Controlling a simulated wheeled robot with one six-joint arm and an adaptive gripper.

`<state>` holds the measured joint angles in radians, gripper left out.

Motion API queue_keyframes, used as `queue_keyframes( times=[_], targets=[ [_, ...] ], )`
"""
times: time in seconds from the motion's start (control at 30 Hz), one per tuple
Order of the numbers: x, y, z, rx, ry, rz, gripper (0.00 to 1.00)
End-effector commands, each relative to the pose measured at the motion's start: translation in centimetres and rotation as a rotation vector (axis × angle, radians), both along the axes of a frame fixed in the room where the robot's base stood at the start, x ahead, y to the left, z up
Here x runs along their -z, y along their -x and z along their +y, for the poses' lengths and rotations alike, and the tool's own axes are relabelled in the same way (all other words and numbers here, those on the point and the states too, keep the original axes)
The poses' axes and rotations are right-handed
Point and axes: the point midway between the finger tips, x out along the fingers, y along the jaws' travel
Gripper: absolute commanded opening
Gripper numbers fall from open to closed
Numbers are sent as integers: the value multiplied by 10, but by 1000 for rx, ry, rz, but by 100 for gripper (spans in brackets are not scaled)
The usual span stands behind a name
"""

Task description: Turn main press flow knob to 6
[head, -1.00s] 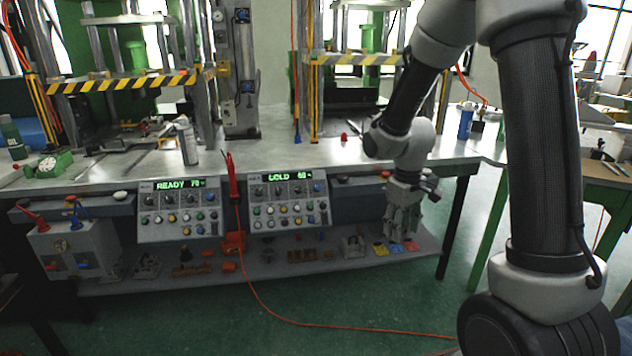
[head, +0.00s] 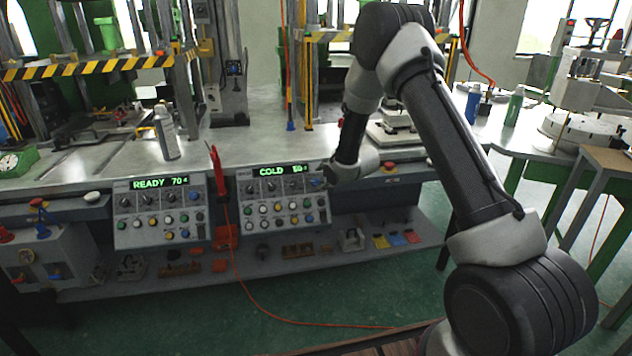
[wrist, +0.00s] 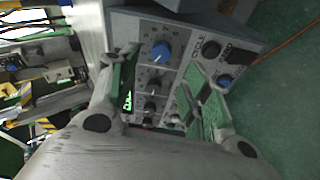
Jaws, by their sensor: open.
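Two grey control panels hang at the front of the bench in the head view. The left panel (head: 160,208) has a green display reading READY 70. The right panel (head: 284,200) has one reading COLD and a number like 50. Each has a row of knobs above coloured buttons; I cannot tell which label marks flow. My gripper (head: 327,178) is at the right panel's upper right end, mostly hidden by my wrist. In the wrist view its open fingers (wrist: 162,95) straddle part of that panel, with a blue knob (wrist: 160,52) just beyond and between them, apparently untouched. Dark knobs line up below it.
A red-handled tool (head: 217,170) with an orange hose stands between the panels. A grey spray can (head: 166,135) stands on the metal bench (head: 110,165). A lower shelf (head: 350,256) holds small parts.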

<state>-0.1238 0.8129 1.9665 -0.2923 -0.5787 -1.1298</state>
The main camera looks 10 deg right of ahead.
Motion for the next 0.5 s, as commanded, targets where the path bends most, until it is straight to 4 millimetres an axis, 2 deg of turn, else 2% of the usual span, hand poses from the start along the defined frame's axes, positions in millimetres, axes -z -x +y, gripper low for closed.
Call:
queue_keyframes(
  times=[0.3,0.5],
  targets=[
    [32,-39,13,0,0,2,48],
    [42,-53,18,1,0,2,48]
  ],
)
